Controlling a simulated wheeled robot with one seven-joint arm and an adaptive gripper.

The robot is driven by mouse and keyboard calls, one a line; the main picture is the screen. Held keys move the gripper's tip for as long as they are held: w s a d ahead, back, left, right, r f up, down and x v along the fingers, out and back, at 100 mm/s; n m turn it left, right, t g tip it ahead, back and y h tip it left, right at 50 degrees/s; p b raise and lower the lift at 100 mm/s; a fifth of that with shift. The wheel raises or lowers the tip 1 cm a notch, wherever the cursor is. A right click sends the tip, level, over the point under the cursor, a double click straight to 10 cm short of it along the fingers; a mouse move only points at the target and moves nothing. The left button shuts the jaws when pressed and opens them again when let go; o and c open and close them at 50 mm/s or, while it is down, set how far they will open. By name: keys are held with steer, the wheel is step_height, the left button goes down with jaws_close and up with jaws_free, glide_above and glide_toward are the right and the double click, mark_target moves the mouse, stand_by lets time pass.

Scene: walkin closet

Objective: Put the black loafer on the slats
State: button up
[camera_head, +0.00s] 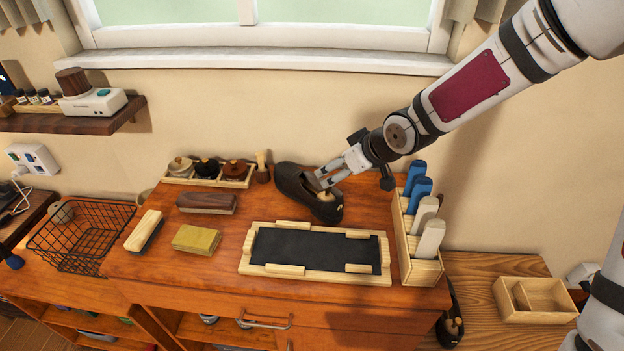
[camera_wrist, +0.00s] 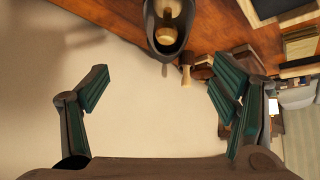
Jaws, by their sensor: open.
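The black loafer (camera_head: 292,186), with a light wooden piece inside it, lies on the orange-brown cabinet top near the wall. In the wrist view the loafer (camera_wrist: 151,35) is at the top middle, beyond my fingertips. My gripper (camera_head: 325,178) is open above the loafer's right part in the head view; whether it touches cannot be told. In the wrist view my gripper (camera_wrist: 157,82) has its fingers wide apart with nothing between them. A pale wooden frame (camera_head: 264,270) with slat-like pieces along its edges surrounds a dark panel, in front of the loafer.
A wooden rack (camera_head: 421,270) with blue and beige upright items stands right of the frame. A brush (camera_head: 145,231), a yellow block (camera_head: 196,239), a dark brush (camera_head: 207,203) and a tray of jars (camera_head: 205,181) are left. A wire basket (camera_head: 82,238) is further left.

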steer(key=a+f+y, duration=0.1)
steer(key=a, duration=0.1)
glide_toward(310, 177)
steer(key=shift+s+a+f+b, duration=0.1)
steer(key=shift+s+a+b, duration=0.35)
steer(key=shift+s+a, duration=0.45)
steer(key=shift+w+x, duration=0.2)
steer(key=shift+x, duration=2.9)
steer(key=shift+d, duration=0.1)
jaws_close()
